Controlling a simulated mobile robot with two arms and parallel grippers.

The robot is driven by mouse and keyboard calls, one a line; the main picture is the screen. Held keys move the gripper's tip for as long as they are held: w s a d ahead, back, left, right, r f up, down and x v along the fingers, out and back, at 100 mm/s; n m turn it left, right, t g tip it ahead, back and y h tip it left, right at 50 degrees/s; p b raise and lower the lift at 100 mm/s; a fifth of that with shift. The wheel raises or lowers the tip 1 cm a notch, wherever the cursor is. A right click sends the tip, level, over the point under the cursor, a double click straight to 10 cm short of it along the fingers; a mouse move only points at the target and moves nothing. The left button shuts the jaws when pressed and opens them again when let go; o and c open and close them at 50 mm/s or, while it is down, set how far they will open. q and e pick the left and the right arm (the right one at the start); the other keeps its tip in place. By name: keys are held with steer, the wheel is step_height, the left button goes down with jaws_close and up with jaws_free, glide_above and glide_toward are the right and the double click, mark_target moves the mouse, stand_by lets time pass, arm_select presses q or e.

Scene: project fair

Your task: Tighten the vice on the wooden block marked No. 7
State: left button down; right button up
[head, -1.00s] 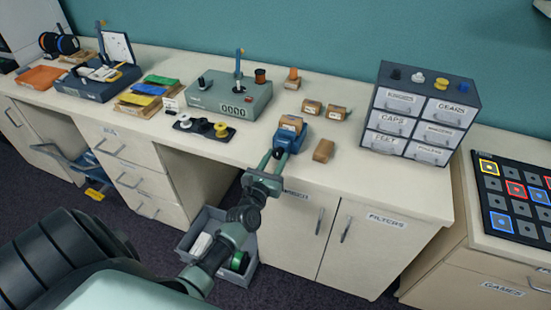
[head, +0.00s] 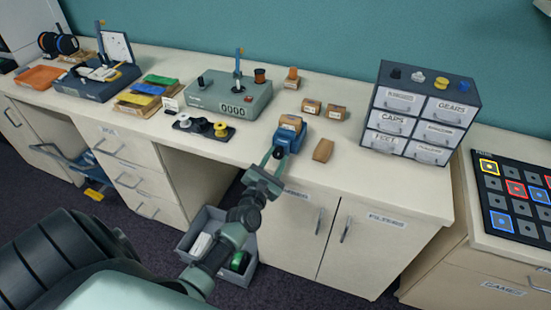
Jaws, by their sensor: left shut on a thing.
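A small blue vice (head: 287,138) stands at the front edge of the bench. A wooden block (head: 291,122) sits in the top of it, between its jaws. Any number on the block is too small to read. My left gripper (head: 277,157) is at the front of the vice, shut on its dark handle, which is mostly hidden by the fingers. My right gripper is not in view.
Loose wooden blocks lie behind the vice (head: 311,106) and to its right (head: 323,150). A grey counter machine (head: 230,97) stands to the left and a labelled drawer unit (head: 421,112) to the right. An open grey bin (head: 214,262) is on the floor below.

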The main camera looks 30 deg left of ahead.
arm_select(q)
steer(key=m, duration=0.6)
steer(key=shift+m, duration=0.3)
steer(key=m+p, duration=0.1)
steer(key=m, duration=0.5)
steer(key=shift+d+f, duration=0.1)
steer(key=shift+f, duration=0.05)
steer(key=m+p, duration=0.1)
steer(key=m, duration=0.5)
steer(key=shift+f+m, duration=0.15)
steer(key=shift+m, duration=0.15)
steer(key=m+p, duration=0.1)
steer(key=m, duration=0.5)
steer(key=shift+f, duration=0.1)
steer(key=m, duration=0.5)
steer(key=shift+a+m, duration=0.2)
steer(key=shift+m, duration=0.2)
steer(key=m, duration=0.4)
steer(key=shift+f+m+b, duration=0.1)
steer(key=shift+m+b, duration=0.2)
steer(key=m+b, duration=0.1)
steer(key=m, duration=0.4)
steer(key=shift+s+a, duration=0.1)
steer(key=shift+a, duration=0.05)
steer(key=m+b, duration=0.2)
steer(key=m, duration=0.3)
steer(key=shift+r+m, duration=0.2)
steer(key=shift+m, duration=0.2)
